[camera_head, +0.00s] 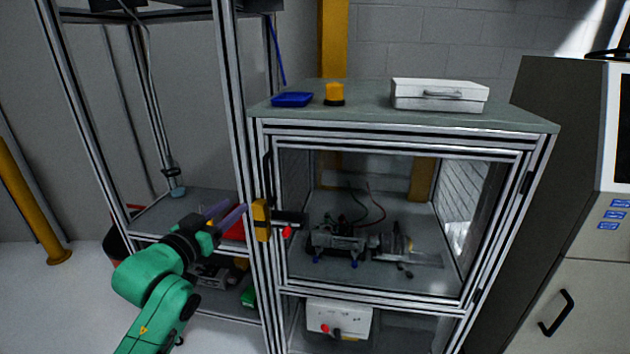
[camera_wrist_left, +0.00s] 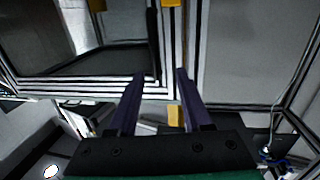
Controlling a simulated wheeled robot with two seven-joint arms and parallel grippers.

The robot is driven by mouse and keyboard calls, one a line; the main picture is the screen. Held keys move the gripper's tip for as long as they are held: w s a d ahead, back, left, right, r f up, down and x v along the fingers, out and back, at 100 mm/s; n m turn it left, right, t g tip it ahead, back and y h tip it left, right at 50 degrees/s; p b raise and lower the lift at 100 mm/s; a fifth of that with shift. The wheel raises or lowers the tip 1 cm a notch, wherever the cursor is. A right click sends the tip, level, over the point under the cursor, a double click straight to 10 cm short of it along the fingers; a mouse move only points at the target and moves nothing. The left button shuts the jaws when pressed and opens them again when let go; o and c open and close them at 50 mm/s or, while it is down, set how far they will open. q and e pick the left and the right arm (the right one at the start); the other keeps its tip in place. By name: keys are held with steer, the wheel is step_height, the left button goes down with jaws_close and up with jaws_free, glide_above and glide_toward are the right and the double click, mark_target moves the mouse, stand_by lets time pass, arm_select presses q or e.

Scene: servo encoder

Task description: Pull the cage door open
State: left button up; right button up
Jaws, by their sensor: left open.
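The cage door (camera_head: 390,220) is a clear panel in an aluminium frame and looks shut. A slim black upright handle (camera_head: 268,172) runs along its left edge. A yellow block with a black latch and red tip (camera_head: 288,219) sits at the frame below it. My left gripper (camera_head: 234,207), on a green arm, is open and empty, left of the door's left edge. In the left wrist view the purple fingers (camera_wrist_left: 160,75) are apart, and the black handle (camera_wrist_left: 153,42) shows beyond them, near the left fingertip. I cannot tell whether they touch. My right gripper is out of view.
On the cage top (camera_head: 370,112) are a blue tray (camera_head: 292,99), a yellow-black beacon (camera_head: 334,94) and a white case (camera_head: 440,95). A motor rig (camera_head: 345,240) stands inside. An open frame rack (camera_head: 228,130) is at left, a grey cabinet (camera_head: 560,230) at right.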

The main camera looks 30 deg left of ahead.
mark_target(265, 177)
arm_select(q)
steer(key=w, duration=0.4)
steer(key=w+r+p, duration=0.1)
steer(key=w, duration=0.4)
steer(key=w+a+p, duration=0.1)
steer(key=w, duration=0.4)
steer(key=shift+w+r, duration=0.25)
steer(key=shift+r, duration=0.15)
steer(key=shift+s, duration=0.1)
jaws_close()
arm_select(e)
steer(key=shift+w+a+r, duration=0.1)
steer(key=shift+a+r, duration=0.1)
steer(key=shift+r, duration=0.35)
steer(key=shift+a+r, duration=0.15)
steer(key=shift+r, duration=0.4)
arm_select(q)
steer(key=shift+d, duration=0.1)
